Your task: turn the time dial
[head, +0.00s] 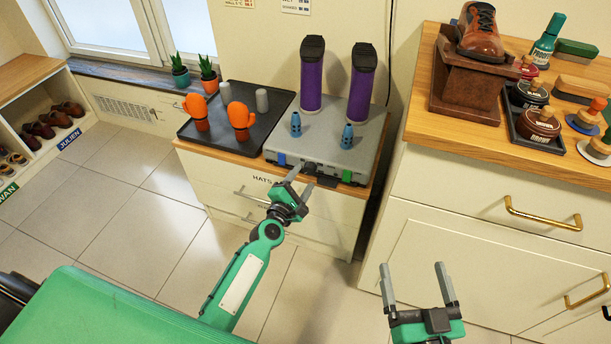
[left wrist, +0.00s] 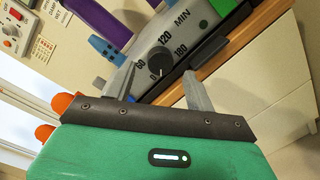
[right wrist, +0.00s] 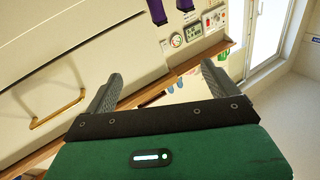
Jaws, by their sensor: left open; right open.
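The time dial (left wrist: 160,60) is a dark round knob on the front panel of a grey box, with a printed scale and "MIN" around it in the left wrist view. My left gripper (head: 306,178) is open at the box's front. In the left wrist view its fingers (left wrist: 157,88) point at the panel, on either side of the dial; contact cannot be told. My right gripper (head: 417,285) is open and empty, low in front of the right cabinet.
Two purple boot shapes (head: 312,75) and two small blue pegs (head: 347,136) stand on the box. A black tray (head: 218,141) with orange mitten shapes is to its left. A taller cabinet (head: 480,200) with shoe-care items stands at right. Open tiled floor (head: 130,210) lies at left.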

